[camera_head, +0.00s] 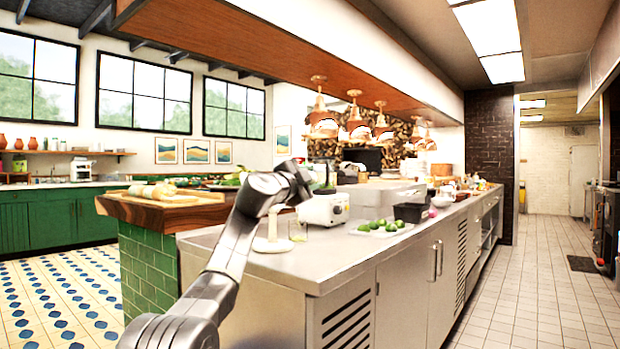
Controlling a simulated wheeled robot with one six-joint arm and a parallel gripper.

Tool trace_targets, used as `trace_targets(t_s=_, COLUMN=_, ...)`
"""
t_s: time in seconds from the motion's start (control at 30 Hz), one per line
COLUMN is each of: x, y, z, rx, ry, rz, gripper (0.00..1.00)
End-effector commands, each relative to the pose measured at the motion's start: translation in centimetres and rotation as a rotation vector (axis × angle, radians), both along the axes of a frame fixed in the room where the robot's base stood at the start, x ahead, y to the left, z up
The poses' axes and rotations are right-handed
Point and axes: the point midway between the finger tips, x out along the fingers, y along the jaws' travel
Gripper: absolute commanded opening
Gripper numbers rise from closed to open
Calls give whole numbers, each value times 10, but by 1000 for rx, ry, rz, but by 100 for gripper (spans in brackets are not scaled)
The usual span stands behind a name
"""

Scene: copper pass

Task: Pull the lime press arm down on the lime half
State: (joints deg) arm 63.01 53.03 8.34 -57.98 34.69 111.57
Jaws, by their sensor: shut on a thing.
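The lime press is a cream stand (272,228) on a round base at the near left end of the steel counter. Its upper part and its press arm are mostly hidden behind my wrist. My gripper (302,172) is at the top of the press, shut on the press arm; its fingertips are small and hard to make out. I cannot see the lime half in the press. Whole green limes (376,224) lie on a white tray (366,234) to the right.
A clear glass (298,231) stands just right of the press base. A white appliance with a dial (324,209) stands behind it. A black container (408,212) is beyond the limes. A wooden counter (160,212) with a cutting board is at left. The front counter strip is clear.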

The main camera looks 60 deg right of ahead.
Motion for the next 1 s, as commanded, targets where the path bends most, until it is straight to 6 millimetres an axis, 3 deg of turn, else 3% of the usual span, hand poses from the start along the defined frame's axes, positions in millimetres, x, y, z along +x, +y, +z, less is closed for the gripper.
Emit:
trace_targets(t_s=0.13, x=2, y=-1, z=-2, rx=3, ry=4, rz=1, gripper=0)
trace_targets(t_s=0.17, x=2, y=-1, z=-2, rx=3, ry=4, rz=1, gripper=39)
trace_targets(t_s=0.27, x=1, y=-1, z=-2, rx=2, ry=3, rz=2, gripper=56)
trace_targets(t_s=0.67, x=1, y=5, z=-3, rx=0, ry=0, rz=2, gripper=56)
trace_targets(t_s=0.87, x=2, y=27, z=-9, rx=0, ry=0, rz=2, gripper=56)
trace_targets(t_s=1.0, x=1, y=37, z=-3, rx=0, ry=1, rz=-1, gripper=56)
